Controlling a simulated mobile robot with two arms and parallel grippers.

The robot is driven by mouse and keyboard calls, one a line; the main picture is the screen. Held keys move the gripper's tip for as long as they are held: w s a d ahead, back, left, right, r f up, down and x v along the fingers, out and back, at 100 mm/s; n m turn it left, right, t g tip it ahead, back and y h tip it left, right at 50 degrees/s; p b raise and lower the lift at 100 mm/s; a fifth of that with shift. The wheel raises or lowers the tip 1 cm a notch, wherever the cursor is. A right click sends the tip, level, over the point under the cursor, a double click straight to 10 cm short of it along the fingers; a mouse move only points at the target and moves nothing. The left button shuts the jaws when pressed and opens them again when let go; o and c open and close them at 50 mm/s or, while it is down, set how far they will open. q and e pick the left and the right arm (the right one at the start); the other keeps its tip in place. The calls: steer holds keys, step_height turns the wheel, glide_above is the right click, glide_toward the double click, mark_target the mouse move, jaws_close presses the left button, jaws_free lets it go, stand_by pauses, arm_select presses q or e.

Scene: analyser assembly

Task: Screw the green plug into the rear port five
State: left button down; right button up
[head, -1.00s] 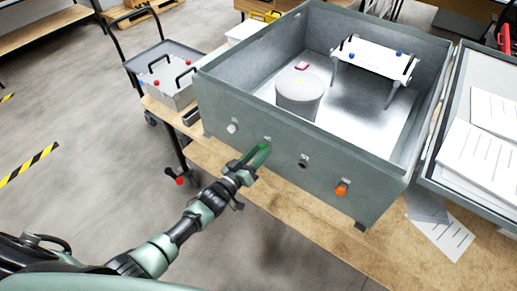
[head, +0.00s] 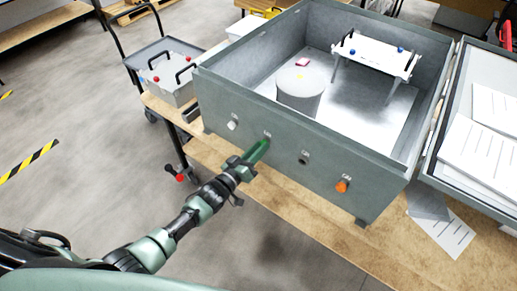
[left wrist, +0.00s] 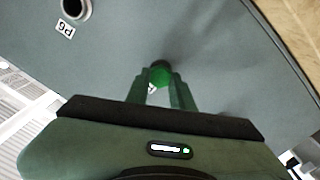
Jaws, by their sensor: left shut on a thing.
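The green plug (left wrist: 160,76) shows in the left wrist view between the two fingers of my left gripper (left wrist: 164,88), which is shut on it. In the head view my left gripper (head: 256,153) points at the outer wall of the grey-green analyser box (head: 285,143), at the small labelled spot second from the left. The fingers hide the port there, so I cannot tell whether the plug touches it or sits in it. An open dark port with a P6 label (left wrist: 67,30) is beside it in the wrist view. My right gripper is not in view.
On the same wall are a white plug (head: 232,124) to the left and, to the right, an open port (head: 303,158) and an orange plug (head: 343,184). The box stands on a wooden bench (head: 290,195). Papers (head: 440,232) lie at right; a trolley (head: 165,75) stands at left.

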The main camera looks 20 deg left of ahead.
arm_select(q)
steer(key=m+b, duration=0.6)
steer(key=m, duration=1.8)
steer(key=shift+d+b, duration=0.15)
steer(key=shift+b, duration=0.15)
steer(key=c, duration=1.3)
jaws_free()
steer(key=shift+c, duration=0.2)
